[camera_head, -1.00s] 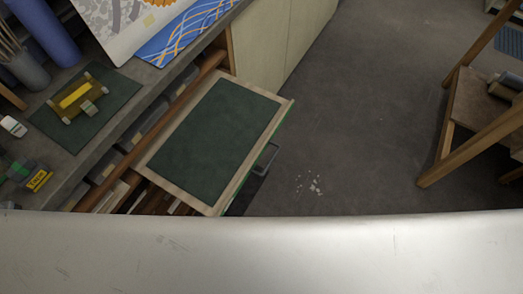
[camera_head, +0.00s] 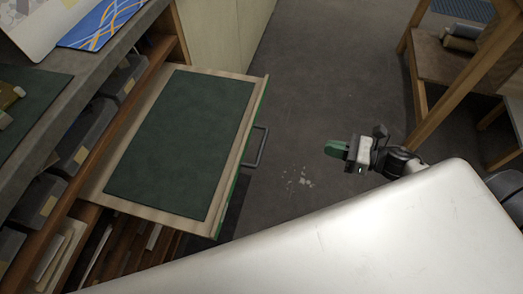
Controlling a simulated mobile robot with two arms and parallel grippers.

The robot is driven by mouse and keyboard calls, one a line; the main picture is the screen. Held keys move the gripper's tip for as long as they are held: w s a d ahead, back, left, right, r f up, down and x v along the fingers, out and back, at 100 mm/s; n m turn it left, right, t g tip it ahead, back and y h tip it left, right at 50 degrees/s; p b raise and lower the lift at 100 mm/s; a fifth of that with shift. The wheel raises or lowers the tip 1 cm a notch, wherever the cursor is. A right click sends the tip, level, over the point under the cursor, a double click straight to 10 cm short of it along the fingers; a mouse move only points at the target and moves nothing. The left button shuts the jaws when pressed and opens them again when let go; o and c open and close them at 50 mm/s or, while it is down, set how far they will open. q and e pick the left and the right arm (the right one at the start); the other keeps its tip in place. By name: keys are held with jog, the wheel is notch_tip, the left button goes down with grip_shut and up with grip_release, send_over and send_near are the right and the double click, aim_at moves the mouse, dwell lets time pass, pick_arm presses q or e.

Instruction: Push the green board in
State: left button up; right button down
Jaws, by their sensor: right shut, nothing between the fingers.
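The green board (camera_head: 181,145) is a pull-out board with a dark green top, a pale wooden border and a bright green front edge. It sticks out from the shelf unit under the worktop on the left of the head view. A dark grey handle (camera_head: 257,148) sits on its front edge. My right gripper (camera_head: 334,149) has green fingertips, is shut and empty, and is over the floor to the right of the handle, apart from it. My left gripper is not in view.
The grey worktop (camera_head: 52,70) and shelf with grey boxes (camera_head: 84,138) are on the left. A wooden stool or chair (camera_head: 462,75) stands at the upper right. White flakes (camera_head: 298,180) lie on the floor.

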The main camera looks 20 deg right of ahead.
pick_arm(q)
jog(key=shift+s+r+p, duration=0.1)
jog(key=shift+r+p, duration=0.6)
jog(key=shift+p, duration=0.4)
pick_arm(e)
jog(key=w+a+n, duration=0.1)
jog(key=w+a, duration=0.2)
jog(key=a, duration=0.3)
jog(key=w+a+n+g+y, duration=0.1)
jog(key=w+a+n, duration=0.1)
jog(key=w+a, duration=0.2)
jog(key=a, duration=0.3)
jog(key=shift+r, duration=0.4)
jog(key=shift+w+a, duration=0.1)
jog(key=shift+a, duration=0.05)
